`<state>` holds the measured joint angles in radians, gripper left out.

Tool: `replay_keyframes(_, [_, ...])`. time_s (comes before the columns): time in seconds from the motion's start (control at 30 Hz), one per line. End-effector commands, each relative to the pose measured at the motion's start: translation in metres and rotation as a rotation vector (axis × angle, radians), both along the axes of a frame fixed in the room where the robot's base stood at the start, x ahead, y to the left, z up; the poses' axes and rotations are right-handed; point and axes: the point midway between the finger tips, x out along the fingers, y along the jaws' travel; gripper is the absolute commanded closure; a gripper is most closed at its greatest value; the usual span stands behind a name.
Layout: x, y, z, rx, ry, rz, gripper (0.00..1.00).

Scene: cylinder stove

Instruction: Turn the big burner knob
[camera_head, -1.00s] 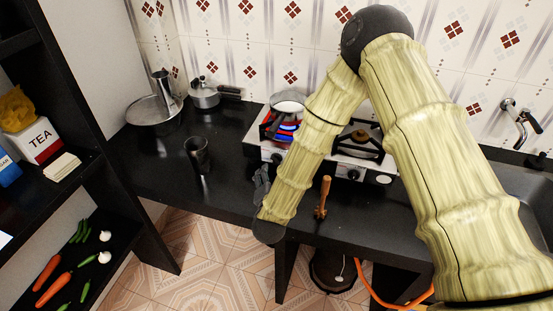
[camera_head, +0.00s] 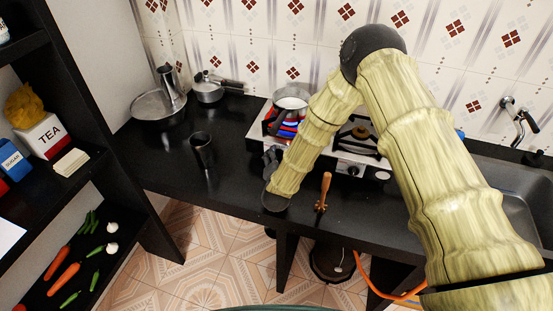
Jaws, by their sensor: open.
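The stove (camera_head: 338,158) stands on the black counter against the tiled wall, partly hidden behind my arm. Its front panel shows a pale round knob (camera_head: 383,175) at the right and a smaller dark knob (camera_head: 354,170) left of it. The left part of the panel is covered by my gripper and arm, so any knob there is hidden. My dark gripper (camera_head: 271,155) is open, small in view, at the left front corner of the stove. I cannot tell whether it touches the panel. A pan (camera_head: 291,103) sits over the left burner, with red and blue colour below it.
A dark cup (camera_head: 202,150) stands left of the gripper. A wide pan (camera_head: 159,104) and lidded pot (camera_head: 209,90) are at the back left. The sink (camera_head: 520,190) is at right.

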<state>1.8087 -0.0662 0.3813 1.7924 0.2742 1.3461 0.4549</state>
Motion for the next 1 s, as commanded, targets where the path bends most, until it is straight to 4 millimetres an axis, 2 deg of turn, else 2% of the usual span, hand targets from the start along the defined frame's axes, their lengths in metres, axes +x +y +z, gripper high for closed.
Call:
replay_keyframes(0.13, [-0.0002, 0.0005, 0.0000, 0.000, 0.000, 0.000, 0.41])
replay_keyframes(0.33, [-0.0002, 0.0006, 0.0002, 0.000, -0.001, 0.001, 0.78])
replay_keyframes(0.4, [-0.0002, 0.0008, 0.0002, 0.000, -0.001, 0.001, 0.85])
replay_keyframes(0.57, [0.0000, 0.0017, 0.0001, -0.019, 0.005, 0.001, 0.85])
replay_keyframes(1.0, [0.0003, 0.0027, 0.0010, -0.240, 0.077, 0.001, 0.85])
